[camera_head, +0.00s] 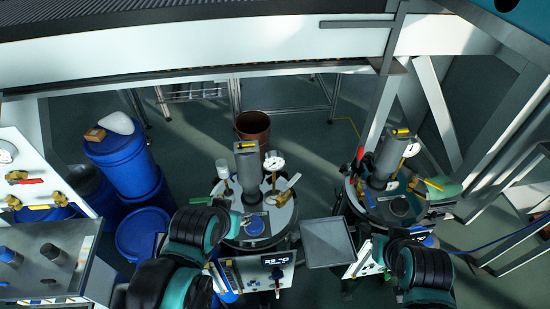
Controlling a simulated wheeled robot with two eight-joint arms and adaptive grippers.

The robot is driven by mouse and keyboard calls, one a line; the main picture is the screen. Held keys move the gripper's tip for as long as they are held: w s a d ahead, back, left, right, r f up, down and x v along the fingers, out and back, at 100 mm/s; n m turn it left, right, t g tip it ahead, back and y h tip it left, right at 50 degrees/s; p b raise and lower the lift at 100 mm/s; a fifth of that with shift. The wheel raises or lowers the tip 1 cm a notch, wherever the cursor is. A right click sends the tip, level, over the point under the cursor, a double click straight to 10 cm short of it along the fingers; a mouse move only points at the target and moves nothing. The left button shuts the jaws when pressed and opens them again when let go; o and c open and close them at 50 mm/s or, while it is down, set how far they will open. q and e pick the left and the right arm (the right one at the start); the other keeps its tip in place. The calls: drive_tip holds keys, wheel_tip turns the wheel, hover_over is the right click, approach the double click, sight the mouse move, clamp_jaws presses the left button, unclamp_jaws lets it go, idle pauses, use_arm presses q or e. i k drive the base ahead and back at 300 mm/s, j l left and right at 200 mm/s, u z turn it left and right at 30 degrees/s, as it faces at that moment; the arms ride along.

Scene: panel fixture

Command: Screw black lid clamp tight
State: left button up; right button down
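Two round vessels with metal lids stand side by side: a left vessel lid (262,226) and a right vessel lid (399,207). Each lid carries a grey upright cylinder and a pressure gauge. My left arm comes in from the lower left and ends at the left vessel's left rim, where my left gripper (236,220) is mostly hidden by the arm. My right arm comes in from the lower right, and my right gripper (380,246) is at the right vessel's front edge, also largely hidden. The black lid clamp is too small or covered to make out clearly. Finger positions cannot be made out.
A grey tray (327,243) sits between the vessels. A control panel (265,275) is on the left vessel's front. Blue drums (128,160) stand at the left, beside a grey bench (45,270). A brown bucket (253,126) stands behind. Metal beams flank the right side.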

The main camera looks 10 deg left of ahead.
sight(218, 248)
drive_tip(key=j+u, duration=0.2)
drive_tip(key=u, duration=0.9)
drive_tip(key=k+l, duration=0.25)
drive_tip(key=k, duration=0.3)
drive_tip(key=k+l+u, duration=0.1)
drive_tip(key=k, duration=0.45)
drive_tip(key=l, duration=0.1)
